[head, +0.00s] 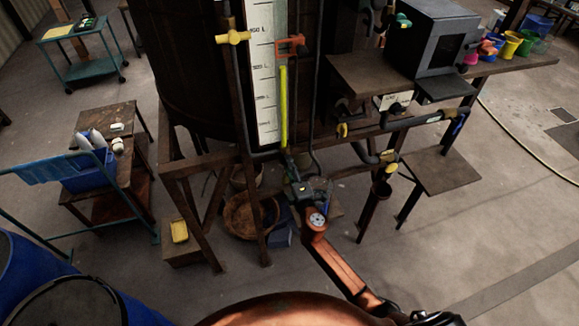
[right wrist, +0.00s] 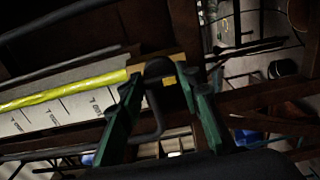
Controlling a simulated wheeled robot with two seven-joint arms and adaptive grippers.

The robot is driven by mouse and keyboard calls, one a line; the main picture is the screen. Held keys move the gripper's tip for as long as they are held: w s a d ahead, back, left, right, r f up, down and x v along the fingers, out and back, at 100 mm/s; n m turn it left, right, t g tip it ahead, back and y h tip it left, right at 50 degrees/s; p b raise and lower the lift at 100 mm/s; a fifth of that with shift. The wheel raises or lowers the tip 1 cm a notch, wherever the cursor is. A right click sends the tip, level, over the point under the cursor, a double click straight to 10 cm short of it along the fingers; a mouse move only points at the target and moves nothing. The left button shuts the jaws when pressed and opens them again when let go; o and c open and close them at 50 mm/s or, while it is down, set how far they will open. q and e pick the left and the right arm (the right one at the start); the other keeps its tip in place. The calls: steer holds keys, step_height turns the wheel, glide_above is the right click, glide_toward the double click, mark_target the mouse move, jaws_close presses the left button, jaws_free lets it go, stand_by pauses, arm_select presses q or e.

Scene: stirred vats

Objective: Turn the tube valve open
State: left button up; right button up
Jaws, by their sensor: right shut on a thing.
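The upright yellow sight tube (head: 283,105) stands beside a white scale board on the dark vat. It lies across the left of the right wrist view (right wrist: 65,93). My right gripper (head: 294,170) is at the tube's lower end, shut on what appears to be the tube valve. In the right wrist view its two green fingers (right wrist: 160,85) stand either side of a dark bent part, with a small yellow patch beside it. The fingers and gripper body hide most of the valve, so its handle angle cannot be told. My left gripper is not in view.
A wooden frame leg (head: 250,195) and a wicker basket (head: 240,217) are close left of my gripper. Pipes with yellow-marked valves (head: 388,157) run to the right. Open floor lies at right.

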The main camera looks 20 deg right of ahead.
steer(key=shift+f, duration=0.1)
steer(key=o, duration=1.2)
steer(key=shift+c, duration=0.2)
steer(key=s, duration=1.2)
steer(key=shift+d, duration=0.2)
steer(key=shift+d, duration=0.1)
